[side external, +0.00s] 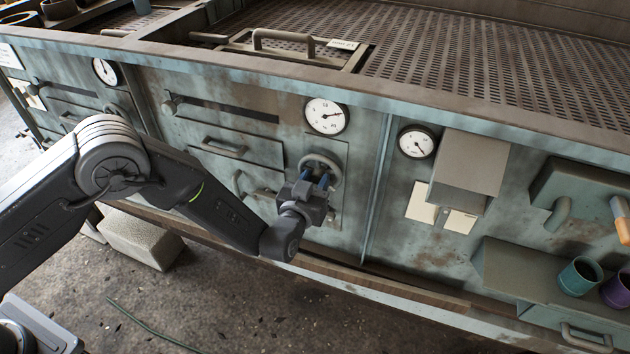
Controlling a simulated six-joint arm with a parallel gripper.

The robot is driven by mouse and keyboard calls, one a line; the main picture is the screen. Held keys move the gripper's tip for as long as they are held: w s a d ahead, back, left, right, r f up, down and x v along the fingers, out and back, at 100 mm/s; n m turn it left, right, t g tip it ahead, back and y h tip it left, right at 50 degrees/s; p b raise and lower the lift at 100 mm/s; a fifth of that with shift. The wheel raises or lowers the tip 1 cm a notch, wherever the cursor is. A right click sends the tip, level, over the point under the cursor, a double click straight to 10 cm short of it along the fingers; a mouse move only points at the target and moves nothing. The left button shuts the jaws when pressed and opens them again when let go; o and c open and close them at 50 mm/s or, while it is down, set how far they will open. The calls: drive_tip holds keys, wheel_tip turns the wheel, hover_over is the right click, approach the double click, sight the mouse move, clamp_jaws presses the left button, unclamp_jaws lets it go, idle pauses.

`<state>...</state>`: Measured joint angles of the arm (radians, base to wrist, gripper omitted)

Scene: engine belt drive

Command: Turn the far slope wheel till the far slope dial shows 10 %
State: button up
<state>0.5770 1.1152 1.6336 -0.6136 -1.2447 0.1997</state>
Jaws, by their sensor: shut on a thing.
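A round grey handwheel (307,160) sits on the front panel below a white dial (326,116). The dial's needle points to the right and slightly up; its figures are too small to read surely. My gripper (324,181) faces the panel with its blue fingers shut on the lower part of the wheel's rim. The gripper body hides the wheel's lower edge. Another white dial (104,72) is farther left on the panel, with a part-hidden round fitting below it. No label shows which is the far slope wheel.
A drawer handle (224,147) and a slotted lever (172,104) are left of the wheel. Another dial (417,142) and a grey box (468,172) are to the right. A teal cup (580,276) and a purple cup (618,290) stand at lower right. A perforated deck lies above.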

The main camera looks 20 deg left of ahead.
drive_tip(key=n, duration=0.6)
drive_tip(key=shift+n, duration=0.4)
idle(0.4)
drive_tip(key=o, duration=0.7)
drive_tip(key=shift+c, duration=0.2)
drive_tip(key=s, duration=1.4)
drive_tip(key=shift+w, duration=0.1)
